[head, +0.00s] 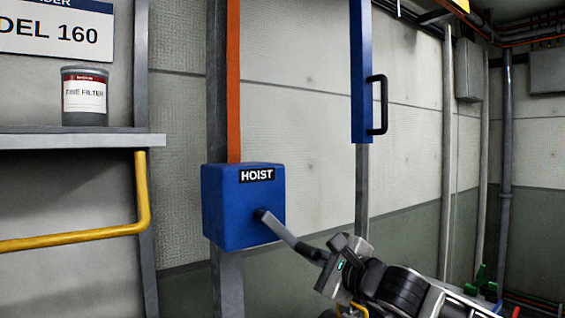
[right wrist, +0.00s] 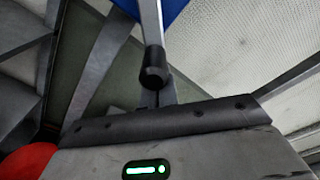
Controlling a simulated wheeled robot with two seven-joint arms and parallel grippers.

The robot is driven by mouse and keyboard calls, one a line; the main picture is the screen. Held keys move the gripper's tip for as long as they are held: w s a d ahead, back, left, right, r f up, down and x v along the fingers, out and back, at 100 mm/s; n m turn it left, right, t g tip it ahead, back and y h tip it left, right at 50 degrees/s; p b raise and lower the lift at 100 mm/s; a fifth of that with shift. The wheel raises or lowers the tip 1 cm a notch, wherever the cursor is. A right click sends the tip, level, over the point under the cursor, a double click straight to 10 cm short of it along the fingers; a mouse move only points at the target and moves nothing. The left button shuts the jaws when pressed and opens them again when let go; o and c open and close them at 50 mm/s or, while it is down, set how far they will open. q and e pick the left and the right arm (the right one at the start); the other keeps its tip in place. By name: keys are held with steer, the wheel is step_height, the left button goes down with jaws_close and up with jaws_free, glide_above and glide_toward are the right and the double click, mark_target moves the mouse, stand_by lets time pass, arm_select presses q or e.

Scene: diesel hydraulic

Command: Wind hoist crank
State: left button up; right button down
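The blue hoist box (head: 243,207), labelled HOIST, is fixed to a grey upright. Its grey crank arm (head: 285,231) slants down and right from the box front. The crank's dark handle (right wrist: 154,68) shows in the right wrist view, at the end of the grey crank arm (right wrist: 150,22) and just beyond the gripper body. My right gripper (head: 327,255) is at the crank's outer end in the head view. Its fingers are mostly hidden there and in the wrist view, so I cannot tell whether they grip the handle. My left gripper is not in view.
A grey shelf (head: 75,140) with a filter can (head: 85,96) stands at left, with a yellow rail (head: 90,236) below it. A blue post with a black handle (head: 378,104) hangs right of the hoist box. Grey pipes (head: 447,150) run down the wall at right.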

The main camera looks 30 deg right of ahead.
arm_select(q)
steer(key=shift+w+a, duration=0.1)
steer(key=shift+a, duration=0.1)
arm_select(e)
steer(key=s+a, duration=0.1)
steer(key=a, duration=1)
steer(key=shift+a+f+t+y, duration=0.2)
steer(key=shift+a+t+y, duration=0.1)
steer(key=shift+a+n, duration=0.1)
steer(key=shift+n, duration=0.2)
steer(key=c, duration=1.7)
jaws_free()
steer(key=shift+s, duration=0.1)
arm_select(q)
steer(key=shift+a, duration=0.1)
arm_select(e)
steer(key=shift+a, duration=0.15)
steer(key=shift+f, duration=0.15)
